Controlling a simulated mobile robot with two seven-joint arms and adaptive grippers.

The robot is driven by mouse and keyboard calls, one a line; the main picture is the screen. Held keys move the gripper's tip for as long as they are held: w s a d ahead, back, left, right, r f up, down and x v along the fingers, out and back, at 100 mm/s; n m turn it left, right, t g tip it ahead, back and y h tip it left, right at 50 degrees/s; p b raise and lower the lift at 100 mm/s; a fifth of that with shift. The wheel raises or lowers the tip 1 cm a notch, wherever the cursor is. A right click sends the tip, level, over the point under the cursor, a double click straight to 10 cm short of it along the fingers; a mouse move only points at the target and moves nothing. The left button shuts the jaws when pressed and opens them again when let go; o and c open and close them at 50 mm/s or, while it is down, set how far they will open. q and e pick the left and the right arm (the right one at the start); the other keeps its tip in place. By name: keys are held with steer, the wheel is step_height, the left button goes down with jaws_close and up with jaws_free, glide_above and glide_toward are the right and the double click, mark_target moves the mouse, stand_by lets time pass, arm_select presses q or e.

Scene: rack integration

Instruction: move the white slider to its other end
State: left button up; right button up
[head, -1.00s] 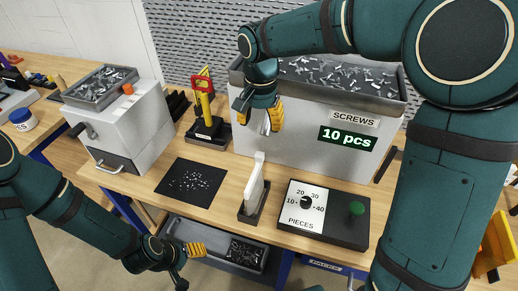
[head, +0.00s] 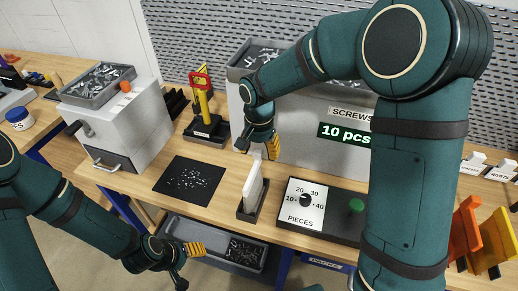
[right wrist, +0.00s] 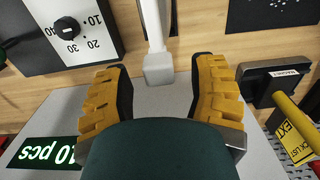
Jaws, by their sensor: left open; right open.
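The white slider (head: 253,187) is an upright white piece in a narrow dark base (head: 262,205) near the table's front edge. My right gripper (head: 258,150) is open just behind and above the slider's far end in the head view. In the right wrist view the slider (right wrist: 156,45) lies ahead of and between the open yellow-padded fingers (right wrist: 165,90), and nothing is gripped. I cannot tell whether a finger touches it. My left gripper (head: 188,264) is open and empty, low in front of the table, by the tray below.
A dial panel (head: 305,228) with a green button stands right of the slider. A black mat (head: 170,178) with small screws lies left. The grey screws bin (head: 300,135), reading "10 pcs", stands behind. A yellow-handled magnet tool (head: 203,100) stands behind left.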

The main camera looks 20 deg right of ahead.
mark_target(248, 182)
jaws_close()
steer(key=s+a, duration=0.1)
steer(key=s, duration=0.1)
steer(key=s+a+b, duration=0.1)
steer(key=s+a, duration=0.1)
steer(key=s, duration=0.1)
steer(key=s+a, duration=0.2)
steer(key=shift+s, duration=0.4)
jaws_free()
steer(key=shift+w+r, duration=0.1)
